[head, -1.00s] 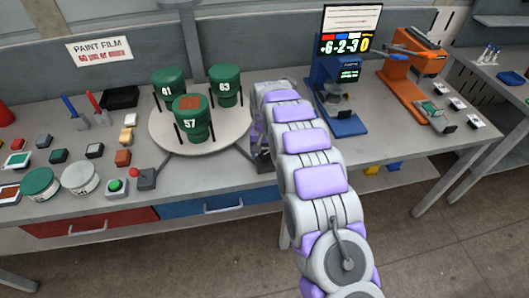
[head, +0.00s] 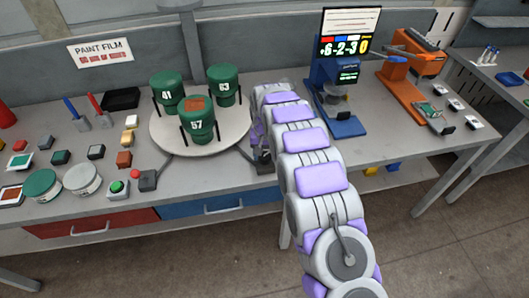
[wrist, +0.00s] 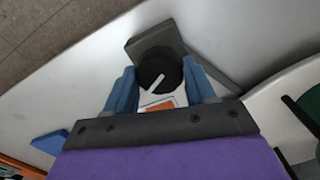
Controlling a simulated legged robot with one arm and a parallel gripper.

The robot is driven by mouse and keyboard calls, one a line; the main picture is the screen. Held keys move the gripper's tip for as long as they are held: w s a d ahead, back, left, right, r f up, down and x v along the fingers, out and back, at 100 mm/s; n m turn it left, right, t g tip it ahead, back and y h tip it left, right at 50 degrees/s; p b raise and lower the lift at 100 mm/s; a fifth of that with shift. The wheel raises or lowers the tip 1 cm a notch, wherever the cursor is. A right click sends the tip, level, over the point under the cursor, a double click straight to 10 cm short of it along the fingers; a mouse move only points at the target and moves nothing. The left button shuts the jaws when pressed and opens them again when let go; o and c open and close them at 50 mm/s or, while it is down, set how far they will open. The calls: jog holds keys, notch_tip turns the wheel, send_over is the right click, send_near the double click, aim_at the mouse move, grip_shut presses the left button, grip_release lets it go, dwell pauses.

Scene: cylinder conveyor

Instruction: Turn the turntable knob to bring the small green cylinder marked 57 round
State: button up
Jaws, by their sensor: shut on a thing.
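The green cylinder marked 57 (head: 198,121) stands upright at the front of the round pale turntable (head: 165,135), with an orange-brown patch on its top. Green cylinders marked 41 (head: 166,90) and 63 (head: 224,84) stand behind it to the left and right. In the wrist view, the black round knob (wrist: 158,76) with a white pointer line sits on a dark grey base (wrist: 150,42). The blue fingers of my gripper (wrist: 160,71) are shut around the knob, one on each side. In the head view my arm hides the gripper and most of the knob.
A blue instrument (head: 340,105) with a display stands right of my arm, and an orange one (head: 405,85) beyond it. Left of the turntable lie a green button box (head: 119,188), two round tins (head: 82,180) and several small blocks. The turntable rim shows close in the wrist view (wrist: 262,105).

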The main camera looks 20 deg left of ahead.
aim_at(264, 155)
jog(key=o, duration=1)
jog(key=shift+o, duration=0.2)
jog(key=shift+r, duration=0.1)
notch_tip(264, 155, up, 17)
jog(key=p, duration=0.3)
jog(key=shift+a, duration=0.1)
